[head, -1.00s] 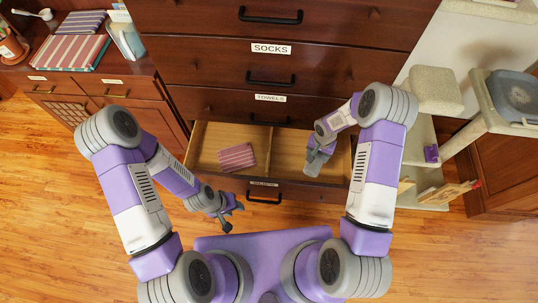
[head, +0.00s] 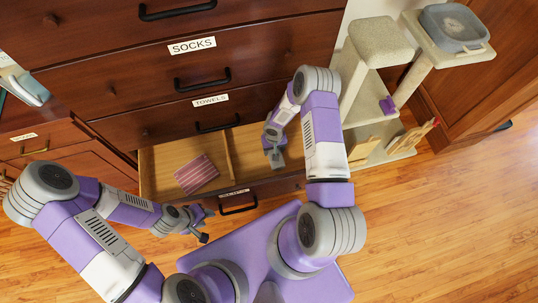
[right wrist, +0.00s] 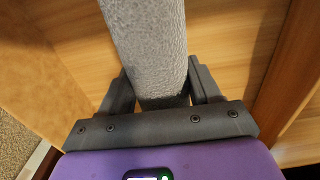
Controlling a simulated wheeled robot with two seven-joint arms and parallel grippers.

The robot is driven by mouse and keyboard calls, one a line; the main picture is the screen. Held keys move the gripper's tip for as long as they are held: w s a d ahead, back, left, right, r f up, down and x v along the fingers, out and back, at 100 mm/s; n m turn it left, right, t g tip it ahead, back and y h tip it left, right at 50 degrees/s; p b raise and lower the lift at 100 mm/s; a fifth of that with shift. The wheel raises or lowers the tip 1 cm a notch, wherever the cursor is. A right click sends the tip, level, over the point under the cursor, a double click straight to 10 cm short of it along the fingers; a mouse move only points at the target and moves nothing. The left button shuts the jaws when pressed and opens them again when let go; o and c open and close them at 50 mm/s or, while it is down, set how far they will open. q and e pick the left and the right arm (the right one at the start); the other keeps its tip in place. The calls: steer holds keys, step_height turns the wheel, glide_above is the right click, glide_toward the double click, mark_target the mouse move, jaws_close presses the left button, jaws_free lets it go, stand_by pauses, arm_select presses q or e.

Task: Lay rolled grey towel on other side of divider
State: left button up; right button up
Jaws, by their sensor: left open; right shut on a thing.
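The rolled grey towel (right wrist: 150,45) is gripped between my right gripper's fingers in the right wrist view. In the head view my right gripper (head: 275,157) is over the right compartment of the open drawer (head: 250,182) and hides part of it. Whether the towel touches the drawer floor cannot be told. The wooden divider (head: 229,158) splits the drawer into left and right compartments. A red striped cloth (head: 197,174) lies in the left compartment, with bare floor around it. My left gripper (head: 204,226) is open and empty, in front of the drawer.
Closed drawers labelled SOCKS (head: 192,46) and TOWELS (head: 210,100) rise above the open one. A beige cat tree (head: 378,45) holding a grey tray (head: 456,27) stands to the right. Wooden boards (head: 362,152) lean on its lower shelf. The right-hand floor is clear.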

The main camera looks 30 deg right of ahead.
step_height(320, 180, down, 6)
steer(key=shift+r+b, duration=0.25)
steer(key=shift+b, duration=0.55)
steer(key=shift+w+r, duration=0.1)
steer(key=shift+f, duration=0.2)
steer(key=o, duration=1.2)
steer(key=shift+r, duration=0.15)
steer(key=shift+r, duration=0.25)
step_height(320, 180, up, 12)
steer(key=p, duration=0.3)
steer(key=shift+f+p, duration=0.15)
steer(key=shift+p, duration=0.25)
